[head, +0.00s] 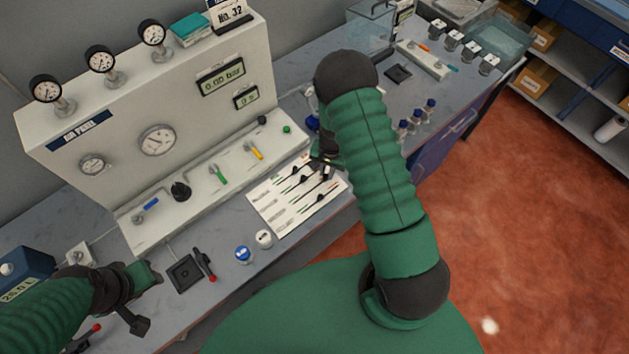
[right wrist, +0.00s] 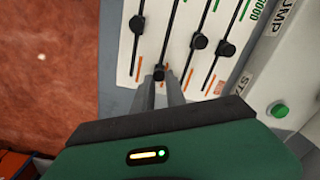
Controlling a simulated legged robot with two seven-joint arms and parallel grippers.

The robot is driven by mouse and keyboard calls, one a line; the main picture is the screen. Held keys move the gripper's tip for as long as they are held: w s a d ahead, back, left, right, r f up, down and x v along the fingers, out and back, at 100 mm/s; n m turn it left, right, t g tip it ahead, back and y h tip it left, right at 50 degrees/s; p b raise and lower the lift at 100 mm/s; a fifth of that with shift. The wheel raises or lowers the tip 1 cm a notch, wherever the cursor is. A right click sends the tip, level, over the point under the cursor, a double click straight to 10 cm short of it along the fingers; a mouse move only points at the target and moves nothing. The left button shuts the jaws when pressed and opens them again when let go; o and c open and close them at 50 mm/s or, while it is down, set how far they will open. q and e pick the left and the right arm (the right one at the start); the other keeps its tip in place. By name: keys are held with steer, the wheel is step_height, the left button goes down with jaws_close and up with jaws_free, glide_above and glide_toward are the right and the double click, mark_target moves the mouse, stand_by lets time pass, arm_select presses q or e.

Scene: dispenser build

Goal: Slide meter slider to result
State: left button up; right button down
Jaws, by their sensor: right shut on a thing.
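The white slider board (head: 290,205) lies on the bench with several dark slider knobs on black slots. In the right wrist view the white board (right wrist: 178,50) shows slots with green and orange marks. My right gripper (right wrist: 160,88) is shut on a black slider knob (right wrist: 159,74), near the orange-marked end of its slot. Other knobs sit further along their slots, such as one to the left (right wrist: 137,24) and one to the right (right wrist: 199,42). I cannot read which slider is the meter one. My left gripper (head: 145,297) is over the bench at lower left, apart from the board.
A panel (head: 125,130) with round gauges and two digital displays stands behind the board. A ledge with coloured valve levers (head: 218,175) is before it. Two round buttons (head: 243,254) and a black square pad (head: 185,273) sit left of the board. Small blue-capped bottles stand right.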

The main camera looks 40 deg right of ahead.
steer(key=shift+s+d+f, duration=0.1)
steer(key=shift+s+d, duration=0.2)
steer(key=shift+d, duration=0.15)
steer(key=c, duration=1.6)
jaws_free()
steer(key=shift+a, duration=0.2)
arm_select(q)
steer(key=shift+s, duration=0.15)
arm_select(e)
steer(key=shift+a+r, duration=0.1)
steer(key=shift+r, duration=0.1)
